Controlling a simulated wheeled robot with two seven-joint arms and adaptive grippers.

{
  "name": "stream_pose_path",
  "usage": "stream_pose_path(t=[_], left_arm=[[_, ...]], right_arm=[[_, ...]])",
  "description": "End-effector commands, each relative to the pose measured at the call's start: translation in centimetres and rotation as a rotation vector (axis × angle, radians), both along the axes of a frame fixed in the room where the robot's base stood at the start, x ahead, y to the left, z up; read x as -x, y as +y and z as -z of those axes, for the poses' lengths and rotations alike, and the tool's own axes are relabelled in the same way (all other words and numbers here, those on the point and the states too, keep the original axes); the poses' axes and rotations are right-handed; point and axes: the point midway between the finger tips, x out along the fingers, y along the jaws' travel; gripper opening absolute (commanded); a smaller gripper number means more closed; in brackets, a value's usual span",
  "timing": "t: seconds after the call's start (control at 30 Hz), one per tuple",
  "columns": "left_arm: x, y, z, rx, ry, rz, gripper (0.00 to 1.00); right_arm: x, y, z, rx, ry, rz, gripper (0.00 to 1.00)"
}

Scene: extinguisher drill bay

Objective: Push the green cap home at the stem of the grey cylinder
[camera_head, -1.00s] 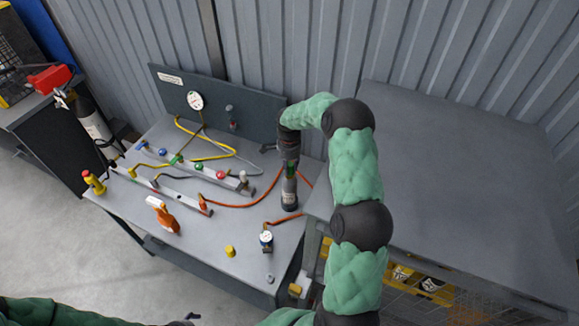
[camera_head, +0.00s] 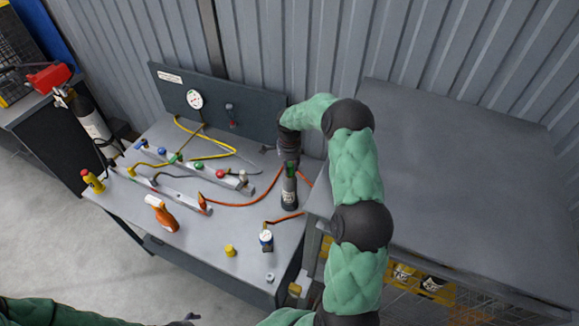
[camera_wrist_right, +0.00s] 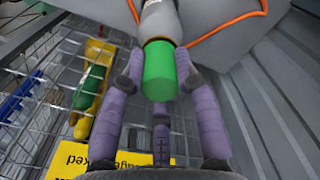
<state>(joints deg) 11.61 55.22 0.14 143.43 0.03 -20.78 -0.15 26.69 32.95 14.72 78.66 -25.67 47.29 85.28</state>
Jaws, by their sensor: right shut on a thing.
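The grey cylinder (camera_head: 289,195) stands upright on the bench, below my right gripper. In the right wrist view its grey end (camera_wrist_right: 160,20) meets the green cap (camera_wrist_right: 160,72). My right gripper (camera_wrist_right: 160,78) is shut on the cap, with a purple finger on either side. The cap (camera_head: 291,166) also shows in the head view, at the cylinder's top. The stem is hidden by the cap, and I cannot tell how far the cap sits on it. A dark part of my left gripper (camera_head: 187,319) shows at the bottom edge; its jaws are unclear.
An orange hose (camera_head: 240,205) runs behind the cylinder. A small gauge (camera_head: 266,240) and a yellow cap (camera_head: 230,250) stand in front. An orange spray bottle (camera_head: 165,217) and a manifold rail (camera_head: 190,170) are to the left. A raised grey bench (camera_head: 450,190) is at the right.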

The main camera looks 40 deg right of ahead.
Motion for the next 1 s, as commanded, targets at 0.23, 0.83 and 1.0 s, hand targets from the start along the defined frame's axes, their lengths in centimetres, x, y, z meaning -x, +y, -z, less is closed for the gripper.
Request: stream_pose_path(t=[0.23,0.83,1.0], left_arm=[[0.0,0.0,0.3,0.000,0.000,0.000,0.78],[0.0,0.0,0.3,0.000,0.000,0.000,0.78],[0.0,0.0,0.3,0.000,0.000,0.000,0.78]], right_arm=[[0.0,0.0,0.3,0.000,0.000,0.000,0.14],[0.0,0.0,0.2,0.000,0.000,0.000,0.58],[-0.1,0.0,-1.1,0.001,-0.003,0.000,0.58]])
